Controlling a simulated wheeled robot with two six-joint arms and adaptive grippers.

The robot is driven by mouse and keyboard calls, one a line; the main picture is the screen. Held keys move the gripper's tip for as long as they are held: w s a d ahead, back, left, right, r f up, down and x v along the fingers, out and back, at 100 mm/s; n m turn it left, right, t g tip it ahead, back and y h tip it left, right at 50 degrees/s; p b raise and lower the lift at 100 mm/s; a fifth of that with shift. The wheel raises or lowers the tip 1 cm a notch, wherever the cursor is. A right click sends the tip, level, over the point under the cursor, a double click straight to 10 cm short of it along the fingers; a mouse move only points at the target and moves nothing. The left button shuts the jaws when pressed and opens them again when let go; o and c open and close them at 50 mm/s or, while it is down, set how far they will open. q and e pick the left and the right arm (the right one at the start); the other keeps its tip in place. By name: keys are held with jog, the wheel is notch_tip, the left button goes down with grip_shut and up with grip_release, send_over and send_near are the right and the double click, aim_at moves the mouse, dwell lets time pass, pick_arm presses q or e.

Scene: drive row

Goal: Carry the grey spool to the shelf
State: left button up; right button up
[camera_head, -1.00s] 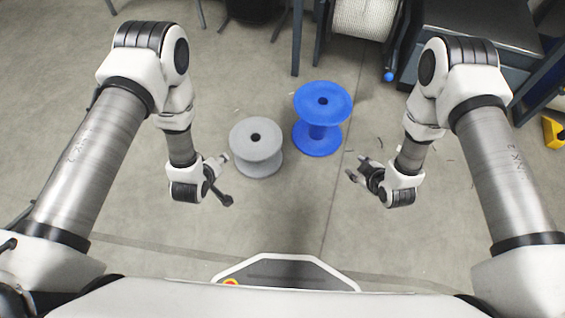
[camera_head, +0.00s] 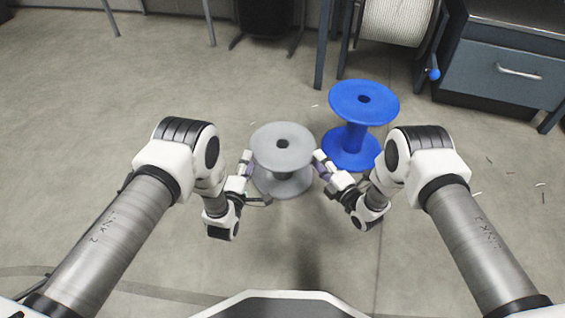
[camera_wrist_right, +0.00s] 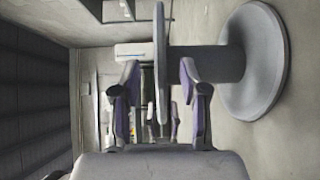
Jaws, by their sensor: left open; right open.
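The grey spool (camera_head: 283,142) stands upright on the concrete floor ahead of me; it shows sideways in the right wrist view (camera_wrist_right: 255,62). My left gripper (camera_head: 248,172) is open at the spool's left side. My right gripper (camera_head: 324,166) is open at its right side. In the right wrist view the spool's upper flange, seen edge-on, lies between the open fingers (camera_wrist_right: 160,108). I cannot tell whether the fingers touch it. No shelf is clearly identifiable.
A blue spool (camera_head: 362,104) stands on the floor just right of and behind the grey one, close to my right gripper. A white cable drum (camera_head: 396,22) on a stand and a grey drawer cabinet (camera_head: 500,75) are at the back right. The floor at left is clear.

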aim_at(253, 150)
pick_arm(q)
jog(key=w, duration=0.2)
jog(key=w+d, duration=0.1)
jog(key=w, duration=0.4)
jog(key=shift+w+d, duration=0.25)
jog(key=shift+w, duration=0.1)
pick_arm(e)
jog(key=x, duration=0.7)
jog(key=shift+w+a, duration=0.15)
jog(key=shift+w, duration=0.2)
pick_arm(q)
grip_shut()
pick_arm(e)
grip_shut()
